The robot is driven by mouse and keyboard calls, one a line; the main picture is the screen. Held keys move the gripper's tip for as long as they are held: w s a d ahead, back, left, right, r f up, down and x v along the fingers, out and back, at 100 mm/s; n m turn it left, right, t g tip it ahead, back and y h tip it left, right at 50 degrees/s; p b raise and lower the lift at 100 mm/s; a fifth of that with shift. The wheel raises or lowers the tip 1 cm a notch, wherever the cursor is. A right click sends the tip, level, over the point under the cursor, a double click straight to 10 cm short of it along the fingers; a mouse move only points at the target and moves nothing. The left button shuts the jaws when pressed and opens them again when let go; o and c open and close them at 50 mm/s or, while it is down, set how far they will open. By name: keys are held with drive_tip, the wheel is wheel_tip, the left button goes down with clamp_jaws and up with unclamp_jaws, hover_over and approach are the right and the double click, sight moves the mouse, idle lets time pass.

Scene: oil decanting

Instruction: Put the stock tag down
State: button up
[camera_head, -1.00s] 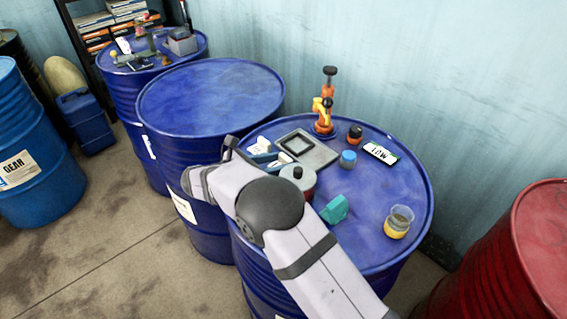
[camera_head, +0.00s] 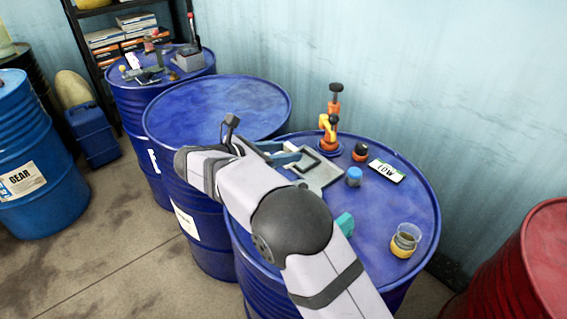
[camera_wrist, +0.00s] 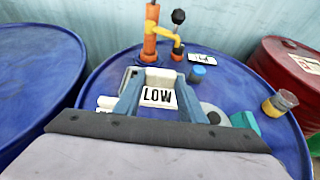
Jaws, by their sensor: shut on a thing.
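My gripper (camera_wrist: 158,98) has its two blue fingers shut on a white stock tag reading LOW (camera_wrist: 158,96), held between the fingertips. In the head view my gripper (camera_head: 281,152) is over the left part of the right-hand blue drum, at the left edge of a grey square-framed plate (camera_head: 326,177); the held tag is hard to make out there. In the wrist view the plate lies behind the fingers and is mostly hidden. Another LOW tag (camera_head: 387,171) lies on the drum top (camera_head: 412,208) at the right.
An orange and yellow pump (camera_head: 331,125) stands behind the plate. A black-capped orange jar (camera_head: 360,152), a blue-capped jar (camera_head: 354,176), a teal block (camera_head: 345,223) and a beaker of yellow oil (camera_head: 405,241) stand nearby. The neighbouring drum top (camera_head: 215,108) is bare.

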drive_tip(key=shift+a+r, duration=0.1)
drive_tip(key=shift+r, duration=0.2)
drive_tip(key=s+a+n+t+y+p, duration=0.25)
drive_tip(key=a+n+y, duration=0.25)
drive_tip(key=a, duration=0.4)
drive_tip(key=shift+m+t, duration=0.25)
drive_tip(key=shift+m, duration=0.05)
drive_tip(key=shift+f, duration=4.75)
drive_tip(key=shift+f, duration=0.15)
drive_tip(key=o, duration=1)
